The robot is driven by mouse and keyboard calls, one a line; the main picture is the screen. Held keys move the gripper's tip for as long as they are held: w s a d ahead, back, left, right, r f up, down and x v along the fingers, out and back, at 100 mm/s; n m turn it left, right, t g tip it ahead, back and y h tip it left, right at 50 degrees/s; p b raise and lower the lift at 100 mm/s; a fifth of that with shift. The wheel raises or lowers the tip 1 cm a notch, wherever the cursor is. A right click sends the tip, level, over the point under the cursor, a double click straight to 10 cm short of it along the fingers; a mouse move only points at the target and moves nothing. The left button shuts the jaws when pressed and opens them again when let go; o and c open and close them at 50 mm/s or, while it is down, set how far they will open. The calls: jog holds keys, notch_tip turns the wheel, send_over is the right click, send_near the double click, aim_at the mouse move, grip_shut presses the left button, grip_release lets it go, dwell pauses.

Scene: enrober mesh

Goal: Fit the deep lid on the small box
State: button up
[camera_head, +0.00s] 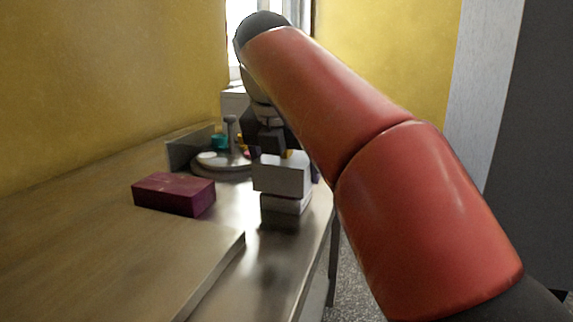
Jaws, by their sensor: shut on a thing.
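My gripper (271,150) points down and is shut on a pale grey deep lid (281,178). The small box (284,204), also pale, stands directly under the lid on the metal surface. The lid looks slightly wider than the box and hides its top. A thin line shows between them; I cannot tell whether the lid sits over the box's rim or is just above it. The lid looks about level. The fingertips are small and partly dark against the lid's top.
A dark red box (173,193) lies on the worktop to the left. Behind it is a round metal stand (229,160) with small coloured items, near a grey upright panel (187,150). The wooden counter (90,250) at front left is clear. The surface's right edge is close to the small box.

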jog(key=shift+f+b, duration=0.8)
jog(key=shift+f, duration=0.8)
jog(key=o, duration=0.9)
jog(key=shift+r, duration=0.1)
jog(key=p+v, duration=0.3)
jog(key=v, duration=0.4)
jog(key=shift+s+r, duration=0.15)
jog(key=shift+r, duration=0.15)
